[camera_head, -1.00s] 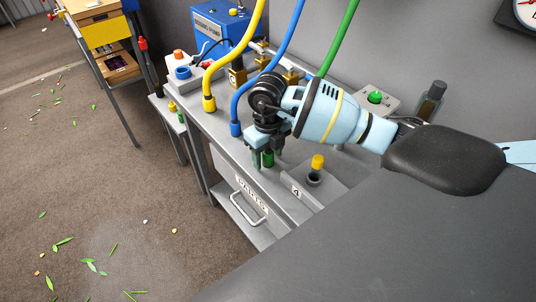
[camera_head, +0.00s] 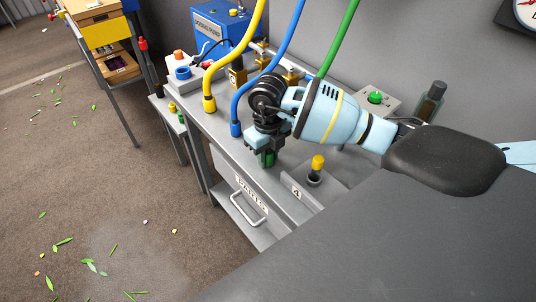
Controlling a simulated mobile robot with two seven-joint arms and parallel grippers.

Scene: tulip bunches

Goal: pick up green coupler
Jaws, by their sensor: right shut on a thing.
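The green coupler (camera_head: 268,159) is between the fingers of my right gripper (camera_head: 265,154), at the front of the grey bench. Only a green part of it shows below and between the fingers. My right gripper points down and is shut on it. The green hose (camera_head: 341,38) hangs behind my right arm, and its lower end is hidden by the arm. My left gripper is not in view.
A yellow hose (camera_head: 209,80) and a blue hose (camera_head: 236,105) hang left of my gripper. A yellow-topped piece (camera_head: 318,163) stands in a grey holder to the right. The blue pump box (camera_head: 222,30) stands at the back. A drawer handle (camera_head: 247,206) is below.

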